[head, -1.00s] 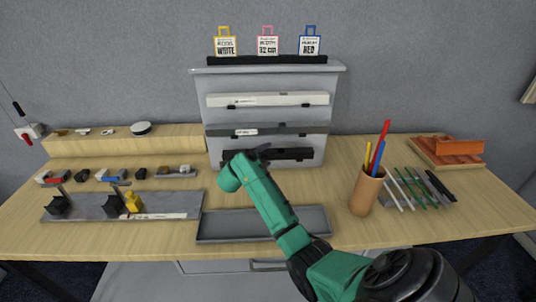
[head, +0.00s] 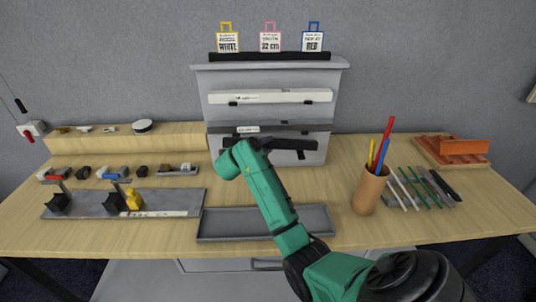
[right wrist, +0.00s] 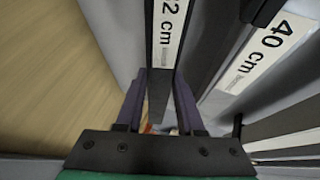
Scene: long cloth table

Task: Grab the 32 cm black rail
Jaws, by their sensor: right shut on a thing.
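The black rail (head: 292,144) is at the lowest level of the grey rack, lying across its front in the head view. My right gripper (head: 257,146) is shut on it near its left end. In the right wrist view the dark rail (right wrist: 160,95) runs between the two fingers of my right gripper (right wrist: 160,84), with a white label ending in "2 cm". A rail (right wrist: 262,55) labelled "40 cm" lies beside it. My green forearm hides part of the rack's lower left. My left gripper is not in view.
The grey rack (head: 205,85) also holds a white rail (head: 270,97) and a grey rail (head: 300,128) above. An empty grey tray (head: 215,228) lies in front. A pencil cup (head: 367,193) stands right; a fixture plate (head: 90,207) lies left.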

